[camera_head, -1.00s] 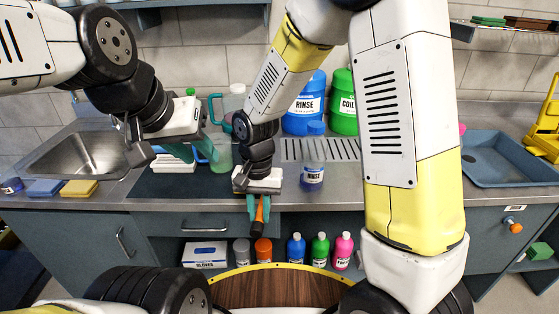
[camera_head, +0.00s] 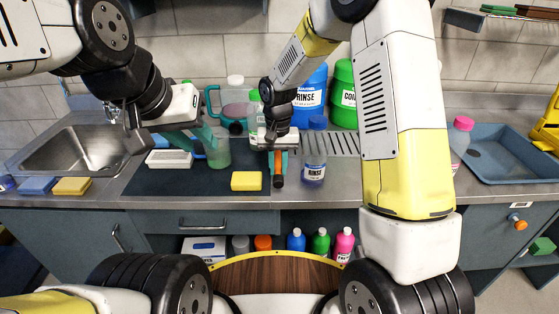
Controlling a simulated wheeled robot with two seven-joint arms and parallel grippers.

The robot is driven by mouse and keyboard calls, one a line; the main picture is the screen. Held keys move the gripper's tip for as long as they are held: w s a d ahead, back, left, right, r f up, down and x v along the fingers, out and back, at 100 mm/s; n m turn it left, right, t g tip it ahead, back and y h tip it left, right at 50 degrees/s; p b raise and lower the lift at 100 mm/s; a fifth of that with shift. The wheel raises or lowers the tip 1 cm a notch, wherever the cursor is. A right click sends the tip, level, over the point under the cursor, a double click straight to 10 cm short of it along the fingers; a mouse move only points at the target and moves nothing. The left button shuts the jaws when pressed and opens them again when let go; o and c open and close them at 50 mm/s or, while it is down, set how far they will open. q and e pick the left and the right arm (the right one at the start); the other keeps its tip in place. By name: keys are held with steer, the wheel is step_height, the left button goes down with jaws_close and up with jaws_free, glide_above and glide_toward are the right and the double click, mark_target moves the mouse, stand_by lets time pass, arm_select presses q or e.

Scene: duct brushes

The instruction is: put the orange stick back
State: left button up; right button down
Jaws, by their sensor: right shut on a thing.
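The orange stick (camera_head: 278,164) is held upright or nearly so in my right gripper (camera_head: 278,155), over the right edge of the dark mat (camera_head: 200,183). It has a dark lower end. I cannot tell whether that end touches the counter. My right gripper is shut on the stick. My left gripper (camera_head: 206,138) is at the left over the mat, close to a green translucent cup (camera_head: 217,154). Its teal finger overlaps the cup in view, and the jaw opening is not clear.
A yellow sponge (camera_head: 246,181) lies on the mat just left of the stick. A white tray (camera_head: 169,159) and a clear jug (camera_head: 236,100) are nearby. The sink (camera_head: 85,150) is left; a blue tray (camera_head: 505,160) is right.

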mark_target(280, 168)
steer(key=shift+w+d, duration=0.15)
steer(key=shift+w, duration=0.1)
steer(key=shift+w+d+f, duration=0.1)
steer(key=shift+w+f, duration=0.1)
steer(key=shift+f, duration=0.7)
steer(key=shift+w+d+f, duration=0.1)
steer(key=shift+w+f, duration=0.05)
steer(key=shift+f, duration=0.75)
steer(key=c, duration=1.3)
jaws_free()
steer(key=shift+f, duration=0.1)
steer(key=shift+o, duration=0.2)
